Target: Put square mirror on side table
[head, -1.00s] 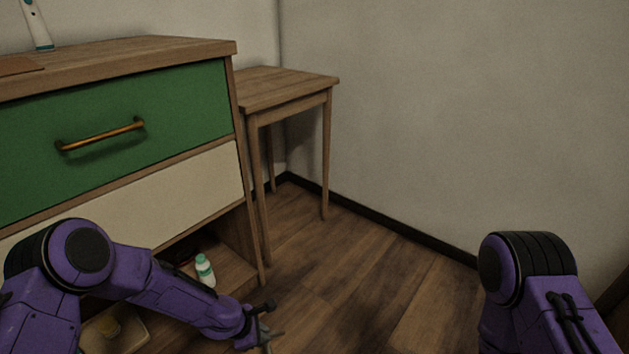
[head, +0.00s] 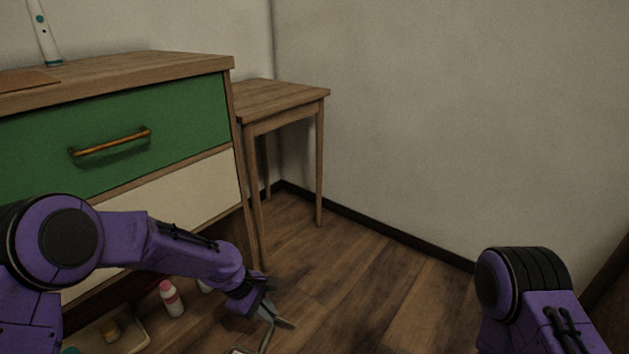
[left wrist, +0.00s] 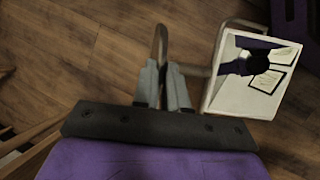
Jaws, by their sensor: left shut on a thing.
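The square mirror (left wrist: 245,97) shows in the left wrist view, with a pale frame and a reflecting face that mirrors dark and light shapes. A thin metal bar joins it to my left gripper (left wrist: 165,82), whose fingers are shut on this bar. In the head view my left gripper (head: 278,318) hangs low over the floor, right of the cabinet, and a small part of the mirror shows at the bottom edge. The wooden side table (head: 280,97) stands in the corner beyond the cabinet, its top bare where visible. My right gripper is out of view.
A cabinet with a green drawer (head: 185,128) stands at left, partly hiding the side table. A white bottle with a pink cap (head: 171,298) and a tray (head: 134,322) are on its low shelf. Wooden floor (head: 350,265) is clear to the right.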

